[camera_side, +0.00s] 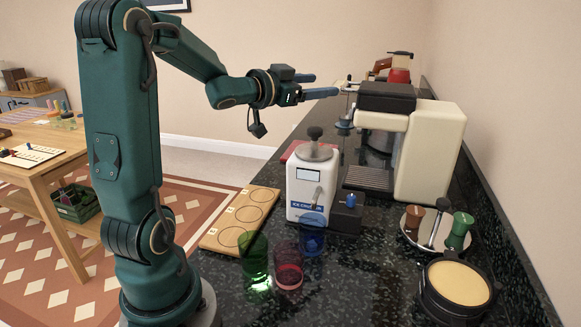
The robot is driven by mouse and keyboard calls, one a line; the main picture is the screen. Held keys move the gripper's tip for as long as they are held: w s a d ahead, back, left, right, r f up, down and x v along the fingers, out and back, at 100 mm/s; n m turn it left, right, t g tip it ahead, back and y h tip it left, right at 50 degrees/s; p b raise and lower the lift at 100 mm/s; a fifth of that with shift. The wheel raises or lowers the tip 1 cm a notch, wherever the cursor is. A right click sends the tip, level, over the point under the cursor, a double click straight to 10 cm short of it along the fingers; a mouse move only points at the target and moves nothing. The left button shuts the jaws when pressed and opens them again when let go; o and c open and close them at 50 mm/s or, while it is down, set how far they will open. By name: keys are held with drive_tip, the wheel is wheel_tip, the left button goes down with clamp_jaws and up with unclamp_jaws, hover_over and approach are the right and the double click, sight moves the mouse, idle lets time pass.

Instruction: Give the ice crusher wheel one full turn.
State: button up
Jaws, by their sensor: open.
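The white ice crusher (302,193) stands on the dark counter, with a label low on its front and a small display. A grey round lid with a dark knob (314,133) is on its top. A dark block with a blue knob (350,201) is at its right side. I cannot tell which part is the wheel. My gripper (324,85) is open and empty, its two fingers pointing right. It is above and behind the crusher in the picture, apart from it, near the coffee machine's left side.
A cream and black coffee machine (428,150) stands behind to the right. Green (254,258), red (288,267) and blue (312,236) glasses stand in front of the crusher. A wooden board with circles (240,218) lies left.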

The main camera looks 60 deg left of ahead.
drive_tip(key=s+d+f+g+h, duration=0.2)
drive_tip(key=s+d+g, duration=0.3)
drive_tip(key=s+d, duration=0.55)
drive_tip(key=s+d+f+g+h, duration=0.2)
drive_tip(key=s+d+g, duration=0.4)
drive_tip(key=s+d, duration=0.5)
wheel_tip(320, 180, down, 8)
drive_tip(key=w+r+n+t, duration=0.1)
drive_tip(key=w+r+t, duration=0.4)
drive_tip(key=r, duration=0.5)
drive_tip(key=w+a+r+n+t, duration=0.1)
drive_tip(key=w+r+t, duration=0.4)
drive_tip(key=r, duration=0.5)
drive_tip(key=w+r+n+t, duration=0.1)
drive_tip(key=w+r+t, duration=0.4)
drive_tip(key=r, duration=0.5)
drive_tip(key=shift+w+a, duration=0.15)
drive_tip(key=shift+w, duration=0.75)
drive_tip(key=shift+r, duration=0.1)
